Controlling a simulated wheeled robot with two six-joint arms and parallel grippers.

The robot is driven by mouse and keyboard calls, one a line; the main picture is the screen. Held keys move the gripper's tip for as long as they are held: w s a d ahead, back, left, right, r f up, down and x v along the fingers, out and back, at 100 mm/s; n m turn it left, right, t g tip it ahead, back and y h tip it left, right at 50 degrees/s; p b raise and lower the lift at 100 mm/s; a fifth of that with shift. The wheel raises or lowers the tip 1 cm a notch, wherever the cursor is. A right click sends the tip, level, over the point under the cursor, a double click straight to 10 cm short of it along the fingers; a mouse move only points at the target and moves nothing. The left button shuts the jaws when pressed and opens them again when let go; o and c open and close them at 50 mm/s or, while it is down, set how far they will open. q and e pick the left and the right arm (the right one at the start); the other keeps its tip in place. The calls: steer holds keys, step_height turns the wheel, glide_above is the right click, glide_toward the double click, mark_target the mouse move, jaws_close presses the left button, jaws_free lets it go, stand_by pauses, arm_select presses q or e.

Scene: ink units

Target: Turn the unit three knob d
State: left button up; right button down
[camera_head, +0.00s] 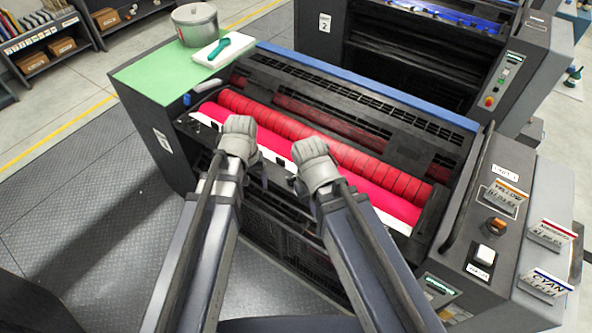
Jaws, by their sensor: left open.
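The near ink unit (345,95) has a long red roller (300,130) in an open trough. On its right side panel is an orange-and-black knob (495,226), above a white square button (487,254). I cannot read a knob letter d, and no unit three label is legible. My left gripper (238,126) is over the left part of the trough, open, with nothing visible in it. My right gripper (310,150) is over the trough's middle, left of the knob and apart from it. Its fingers are seen from behind, so its opening is hidden.
A second unit labelled 2 (325,22) stands behind. A grey pot (195,22) and a white block with a green tool (225,48) sit on the green top (150,75). Floor at left is clear.

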arm_select(q)
steer(key=w+d+n, duration=0.3)
steer(key=w+d, duration=0.2)
steer(key=n, duration=0.1)
glide_above(293, 178)
steer(key=shift+a+r, duration=0.3)
steer(key=shift+r, duration=0.15)
steer(key=shift+d+n, duration=0.25)
steer(key=shift+n, duration=0.05)
steer(key=shift+s+f, duration=0.1)
steer(key=shift+f, duration=0.05)
step_height(293, 178, down, 8)
steer(key=b, duration=0.7)
steer(key=shift+r, duration=0.2)
steer(key=shift+r, duration=0.1)
jaws_close()
